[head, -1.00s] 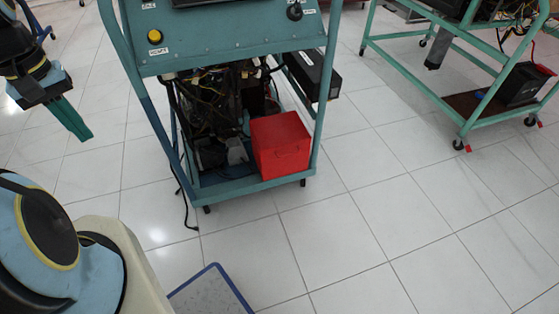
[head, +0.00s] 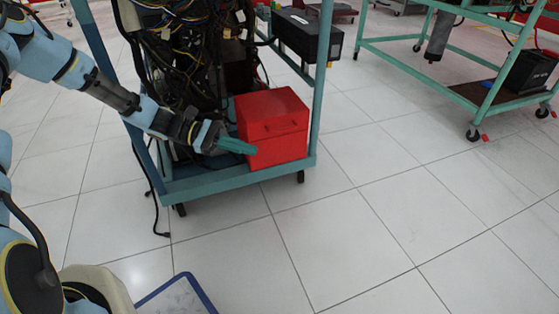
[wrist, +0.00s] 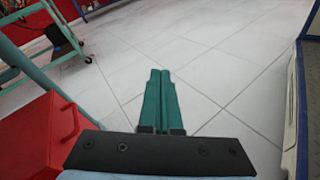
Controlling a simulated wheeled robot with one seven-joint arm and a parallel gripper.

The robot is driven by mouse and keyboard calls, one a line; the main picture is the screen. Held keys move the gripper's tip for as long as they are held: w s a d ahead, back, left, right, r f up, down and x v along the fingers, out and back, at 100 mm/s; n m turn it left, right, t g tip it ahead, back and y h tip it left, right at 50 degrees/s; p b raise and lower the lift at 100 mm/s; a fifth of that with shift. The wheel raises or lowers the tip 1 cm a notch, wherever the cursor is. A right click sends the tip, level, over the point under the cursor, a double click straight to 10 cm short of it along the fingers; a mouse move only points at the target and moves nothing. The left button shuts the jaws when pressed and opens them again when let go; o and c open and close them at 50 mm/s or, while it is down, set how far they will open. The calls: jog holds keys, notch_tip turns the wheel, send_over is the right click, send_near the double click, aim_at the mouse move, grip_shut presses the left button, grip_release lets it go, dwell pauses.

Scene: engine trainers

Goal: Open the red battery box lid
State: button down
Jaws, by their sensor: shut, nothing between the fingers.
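The red battery box (head: 277,145) sits on the low front shelf of the teal engine trainer frame (head: 225,182). Its lid (head: 268,105) is down, and a small handle shows on its front. My gripper (head: 254,149) is shut and empty, with its green fingers pointing right across the box's left front side in the head view. I cannot tell whether the fingers touch the box. In the wrist view, my shut fingers (wrist: 161,80) point over open floor, and the red box (wrist: 30,140) is at the lower left.
A black box (head: 308,36) hangs on the trainer's right side. Wiring and engine parts (head: 195,60) fill the frame behind my gripper. A second teal stand (head: 480,95) is at the upper right. The tiled floor in front and to the right is clear.

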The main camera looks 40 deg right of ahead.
jog(key=w+d+f+n+g+h+b, duration=0.1)
jog(key=d+f+n+g+h+b, duration=0.1)
jog(key=d+f+n+h+b, duration=0.6)
jog(key=w+d+f+n+t+h+b, duration=0.2)
jog(key=w+f+n+t+h+b, duration=0.3)
jog(key=f, duration=0.3)
jog(key=w+d+f+n+t+h+b, duration=0.25)
jog(key=f+t+h+b, duration=0.2)
jog(key=f+b, duration=0.25)
jog(key=w+a+r+p+x, duration=0.1)
jog(key=p+x, duration=0.3)
jog(key=x, duration=0.8)
jog(key=shift+a+r, duration=0.35)
jog(key=shift+r, duration=0.1)
jog(key=shift+y, duration=0.25)
jog(key=shift+r+n+t+p, duration=0.1)
jog(key=shift+n+t+p, duration=0.15)
jog(key=shift+p, duration=0.15)
